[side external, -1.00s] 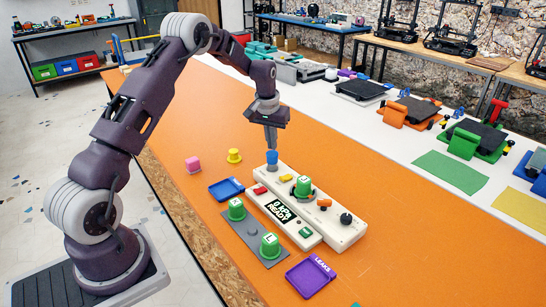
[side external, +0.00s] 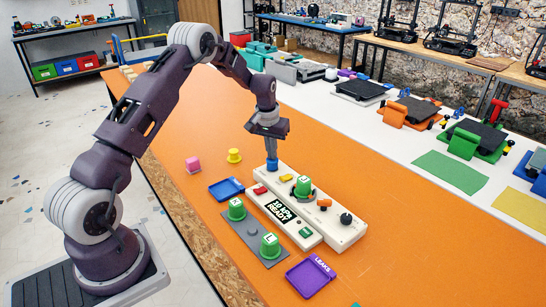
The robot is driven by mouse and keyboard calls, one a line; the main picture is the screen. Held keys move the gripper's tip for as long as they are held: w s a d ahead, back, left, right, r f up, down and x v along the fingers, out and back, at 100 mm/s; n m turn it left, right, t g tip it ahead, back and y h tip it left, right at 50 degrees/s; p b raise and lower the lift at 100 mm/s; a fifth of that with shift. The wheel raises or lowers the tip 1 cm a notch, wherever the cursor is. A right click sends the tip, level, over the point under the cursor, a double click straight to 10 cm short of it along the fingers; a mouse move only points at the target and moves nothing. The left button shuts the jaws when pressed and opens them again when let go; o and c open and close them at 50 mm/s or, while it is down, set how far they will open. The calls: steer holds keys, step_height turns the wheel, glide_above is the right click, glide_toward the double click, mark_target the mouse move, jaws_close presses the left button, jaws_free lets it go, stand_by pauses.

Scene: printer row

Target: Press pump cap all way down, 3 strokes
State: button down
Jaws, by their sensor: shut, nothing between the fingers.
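The blue pump cap (side external: 272,165) sits at the far end of the white console (side external: 345,233). My gripper (side external: 272,155) is shut with nothing in it. It points down, its fingertips on or just above the top of the cap. The cap shows low on its base; whether it is fully down I cannot tell. The console's display (side external: 282,211) reads what looks like "10 kPa READY".
Two more green cups stand on a grey plate (side external: 252,235). A blue tray (side external: 226,188), purple tray (side external: 311,277), pink block (side external: 193,164) and yellow piece (side external: 234,156) lie around.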

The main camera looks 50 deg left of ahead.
steer(key=shift+r, duration=1.85)
steer(key=shift+f, duration=0.1)
steer(key=shift+f, duration=1.75)
steer(key=shift+r, duration=1.85)
steer(key=shift+f, duration=0.15)
steer(key=shift+f, duration=1.7)
